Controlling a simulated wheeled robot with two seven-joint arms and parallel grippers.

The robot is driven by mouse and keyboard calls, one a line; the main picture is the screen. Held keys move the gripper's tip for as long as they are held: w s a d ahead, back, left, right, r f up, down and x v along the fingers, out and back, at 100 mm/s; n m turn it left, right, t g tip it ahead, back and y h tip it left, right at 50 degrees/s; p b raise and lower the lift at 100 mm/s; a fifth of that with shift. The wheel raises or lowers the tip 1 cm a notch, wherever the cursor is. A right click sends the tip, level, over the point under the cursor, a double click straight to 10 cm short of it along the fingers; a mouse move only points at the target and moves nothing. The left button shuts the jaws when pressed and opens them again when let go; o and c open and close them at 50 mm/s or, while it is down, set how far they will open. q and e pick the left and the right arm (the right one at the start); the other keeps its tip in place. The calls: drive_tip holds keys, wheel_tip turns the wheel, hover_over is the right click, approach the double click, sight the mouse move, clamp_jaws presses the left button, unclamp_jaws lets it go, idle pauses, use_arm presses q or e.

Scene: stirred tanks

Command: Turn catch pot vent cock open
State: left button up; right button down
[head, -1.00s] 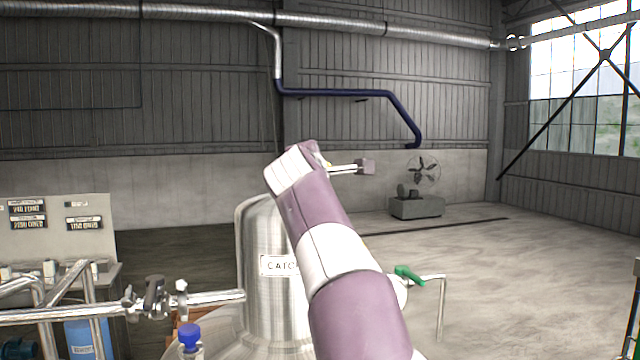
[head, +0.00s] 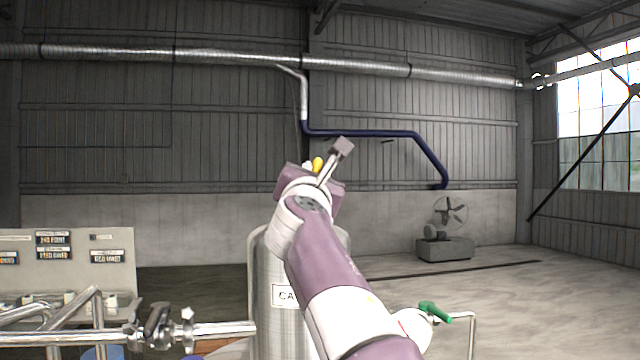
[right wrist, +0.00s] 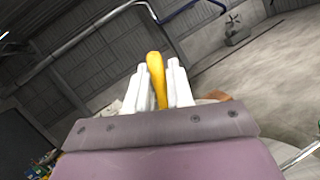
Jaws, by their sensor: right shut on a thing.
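The catch pot (head: 275,325) is an upright steel vessel with a partly covered label, low in the middle of the head view. My right arm passes in front of it. A yellow lever, which looks like the vent cock handle (head: 318,164), shows just past my right wrist at the pot's top. In the right wrist view the yellow handle (right wrist: 156,70) stands between the white fingers of my right gripper (right wrist: 160,85), which is shut on it. The cock's body is hidden behind my wrist. My left gripper is not in view.
A green-handled valve (head: 433,311) on a pipe is right of my right arm. A steel pipe with a valve (head: 158,328) runs in from the left. A labelled panel (head: 70,262) stands at the left. A fan (head: 448,220) stands far back on open floor.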

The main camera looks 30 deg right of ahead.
drive_tip(key=shift+a+r+n+t+y+b, duration=0.15)
drive_tip(key=shift+a+r+n+t+y, duration=0.2)
drive_tip(key=shift+n, duration=0.6)
drive_tip(key=shift+a+r+n+t+y+b, duration=0.15)
drive_tip(key=shift+n+t, duration=0.3)
drive_tip(key=shift+n, duration=0.5)
drive_tip(key=c, duration=1.4)
unclamp_jaws()
drive_tip(key=shift+w+d+f+n, duration=0.15)
drive_tip(key=shift+w+f+n, duration=0.15)
drive_tip(key=shift+w, duration=0.2)
drive_tip(key=shift+f, duration=0.15)
drive_tip(key=b+v, duration=0.7)
drive_tip(key=v, duration=0.5)
drive_tip(key=shift+s+b, duration=0.3)
drive_tip(key=shift+s, duration=0.05)
